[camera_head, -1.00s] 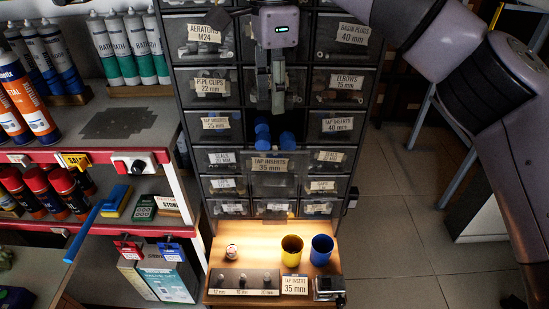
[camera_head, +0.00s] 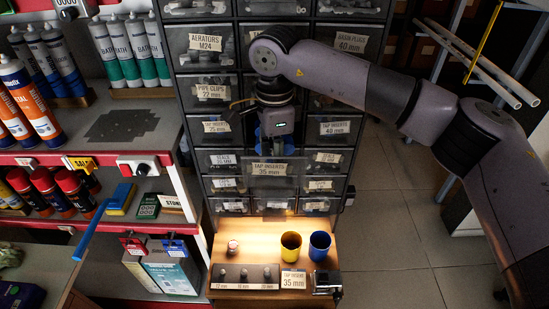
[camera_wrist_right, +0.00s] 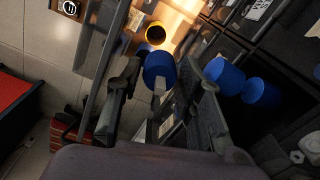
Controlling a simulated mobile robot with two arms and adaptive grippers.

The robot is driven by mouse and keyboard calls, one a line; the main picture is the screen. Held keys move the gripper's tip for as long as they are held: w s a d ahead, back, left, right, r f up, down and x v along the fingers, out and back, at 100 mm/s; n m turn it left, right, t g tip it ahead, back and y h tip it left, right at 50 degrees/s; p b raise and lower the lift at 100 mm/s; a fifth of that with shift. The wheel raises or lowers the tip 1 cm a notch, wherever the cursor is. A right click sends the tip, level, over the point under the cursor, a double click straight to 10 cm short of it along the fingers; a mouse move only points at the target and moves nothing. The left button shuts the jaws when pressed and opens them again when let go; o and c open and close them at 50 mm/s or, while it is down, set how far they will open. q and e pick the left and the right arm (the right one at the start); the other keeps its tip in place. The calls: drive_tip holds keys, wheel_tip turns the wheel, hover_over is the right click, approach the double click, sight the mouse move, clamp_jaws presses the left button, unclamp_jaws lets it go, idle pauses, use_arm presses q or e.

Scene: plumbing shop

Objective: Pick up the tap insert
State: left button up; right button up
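The drawer labelled "TAP INSERTS 35 mm" (camera_head: 291,180) is pulled out of the dark cabinet. In the right wrist view a blue tap insert (camera_wrist_right: 158,68) with a pale stem shows between the two fingers of my right gripper (camera_wrist_right: 160,80). The fingers stand apart on either side of it, and I see no firm hold. Two more blue inserts, one nearer (camera_wrist_right: 224,74) and one farther right (camera_wrist_right: 262,92), lie outside the right finger. My left gripper is not in view.
Below the drawer is a lit wooden counter (camera_head: 257,250) with a yellow cup (camera_head: 291,243), a blue cup (camera_head: 319,247) and a sign (camera_head: 293,280). Closed labelled drawers surround the open one. Shelves with cartridges (camera_head: 118,55) stand at left; open floor (camera_head: 390,225) lies at right.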

drive_tip(key=shift+c, duration=0.5)
drive_tip(key=c, duration=0.7)
